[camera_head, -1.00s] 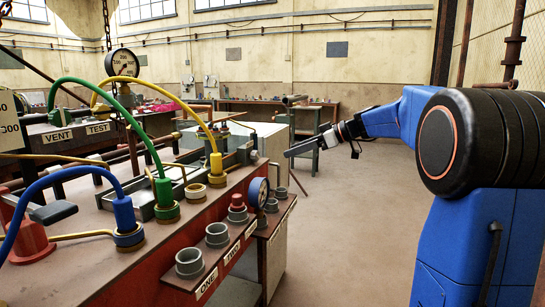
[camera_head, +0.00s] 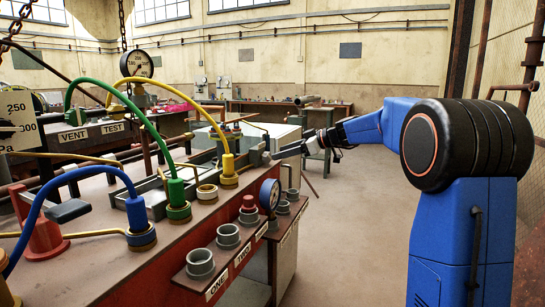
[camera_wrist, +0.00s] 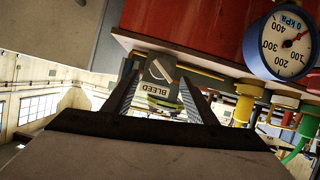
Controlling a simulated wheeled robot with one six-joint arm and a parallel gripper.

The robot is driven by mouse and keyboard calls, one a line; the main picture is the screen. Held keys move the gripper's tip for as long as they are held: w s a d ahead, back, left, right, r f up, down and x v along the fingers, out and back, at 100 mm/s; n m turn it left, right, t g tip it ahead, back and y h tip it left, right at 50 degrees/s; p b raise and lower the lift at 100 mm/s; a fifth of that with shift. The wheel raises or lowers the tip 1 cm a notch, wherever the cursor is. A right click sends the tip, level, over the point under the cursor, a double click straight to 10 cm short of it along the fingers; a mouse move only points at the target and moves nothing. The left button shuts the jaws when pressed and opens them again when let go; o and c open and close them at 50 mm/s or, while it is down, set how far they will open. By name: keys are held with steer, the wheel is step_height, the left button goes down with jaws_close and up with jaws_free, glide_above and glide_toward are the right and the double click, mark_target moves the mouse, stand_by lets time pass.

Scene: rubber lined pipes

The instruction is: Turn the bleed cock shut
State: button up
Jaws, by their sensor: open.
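In the wrist view a grey block with a BLEED label (camera_wrist: 160,88) shows between the two fingers of my gripper (camera_wrist: 157,78). The fingers are apart, one on each side of it; I cannot tell whether either touches it. The cock's handle and its angle are not clear. In the head view my gripper (camera_head: 278,153) is at the far right end of the red bench, beside a small grey fitting (camera_head: 257,155) that seems to be the bleed cock. The fingertips are small and partly lost against it there.
The red bench (camera_head: 120,255) carries blue (camera_head: 137,212), green (camera_head: 177,192) and yellow hoses (camera_head: 228,165) on fittings. A dial gauge (camera_head: 269,194) is on its front; it also shows in the wrist view (camera_wrist: 280,45). Grey cups (camera_head: 200,262) line the front shelf. Floor right of the bench is clear.

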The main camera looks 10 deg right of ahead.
mark_target(267, 157)
steer(key=shift+x, duration=2.6)
steer(key=c, duration=1.1)
steer(key=shift+o, duration=0.2)
steer(key=m+g+y, duration=0.1)
steer(key=m, duration=0.1)
steer(key=m+g+y, duration=0.1)
steer(key=m, duration=0.1)
steer(key=m+g+y, duration=0.1)
steer(key=m, duration=0.2)
steer(key=shift+w+d+f+g, duration=0.2)
steer(key=shift+w+d+g, duration=0.1)
steer(key=shift+w, duration=0.1)
steer(key=shift+y, duration=0.3)
